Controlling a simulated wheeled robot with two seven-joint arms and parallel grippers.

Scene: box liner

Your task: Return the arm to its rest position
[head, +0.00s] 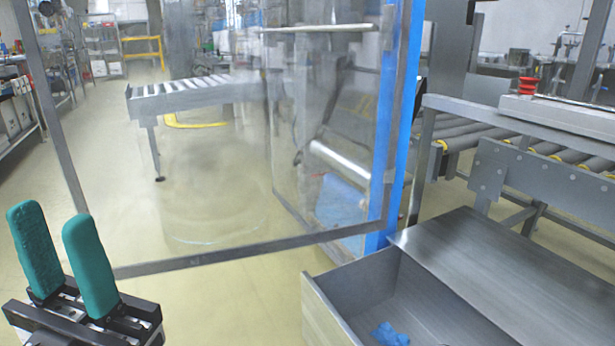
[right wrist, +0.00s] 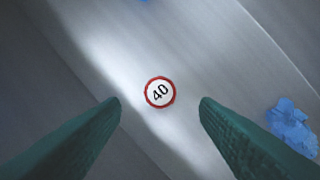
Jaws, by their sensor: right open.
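My left gripper (head: 53,215) shows at the lower left of the head view, with two upright teal fingers standing apart and nothing between them. My right gripper (right wrist: 161,102) shows only in the right wrist view. Its two dark green fingers are wide apart and hold nothing. My right arm is not seen in the head view.
An open grey drawer-like bin (head: 312,305) at the bottom right holds a crumpled blue piece (head: 390,335). A crumpled blue piece also shows in the right wrist view (right wrist: 293,127). A clear framed panel (head: 200,255) stands ahead; a roller conveyor (head: 490,130) is right.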

